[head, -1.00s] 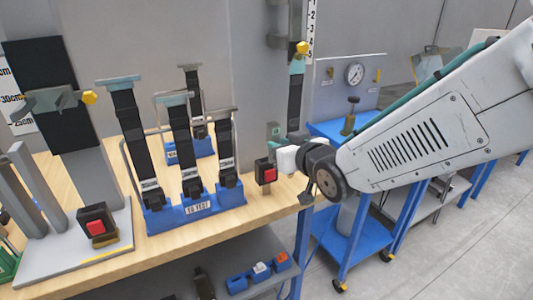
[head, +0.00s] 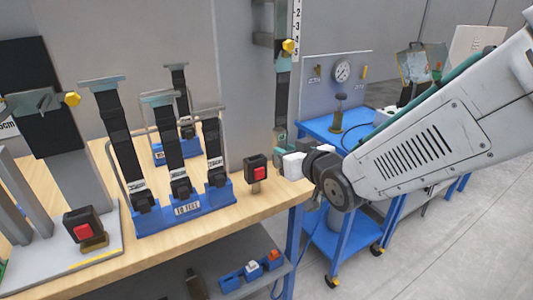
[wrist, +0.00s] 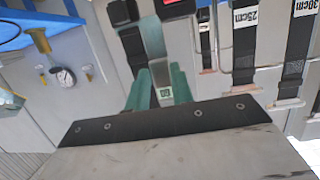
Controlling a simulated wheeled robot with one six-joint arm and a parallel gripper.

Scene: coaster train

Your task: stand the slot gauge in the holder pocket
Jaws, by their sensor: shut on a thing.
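In the head view my gripper (head: 281,153) is at the right end of the bench, just right of a red-button box, and the gauge is too small to make out. The blue holder (head: 250,272) on the lower shelf has several pockets with white and orange pieces; I cannot tell whether it holds the task's pocket.
The wooden bench (head: 105,262) carries a blue strap rack (head: 160,219) and a red-button box (head: 256,170) close to my gripper. A tall strap post (head: 283,90) stands behind my gripper.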

